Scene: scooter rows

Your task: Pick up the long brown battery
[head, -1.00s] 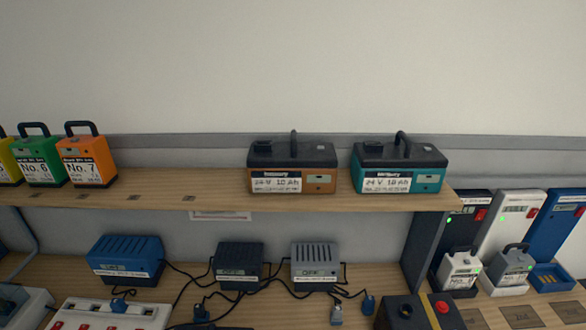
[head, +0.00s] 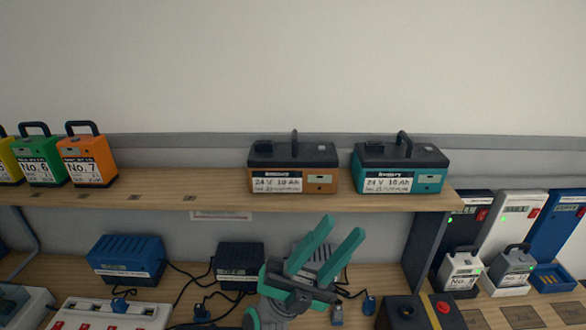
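The long brown battery (head: 321,180) stands upright on the upper wooden shelf, right of the middle. It has a dark top with a black handle and a white label reading 24 V. My gripper (head: 342,232) is in front of and below the shelf edge, under the brown battery in the picture. Its two teal fingers point up and to the right, with a gap between them and nothing held. It hides part of a grey charger (head: 327,254) on the lower bench.
A long teal battery (head: 432,182) stands close to the right of the brown one. Orange (head: 88,164) and green (head: 38,168) batteries stand at the shelf's left. The shelf (head: 190,190) between is clear. Below are a blue charger (head: 125,258), a black charger (head: 239,266) and cables.

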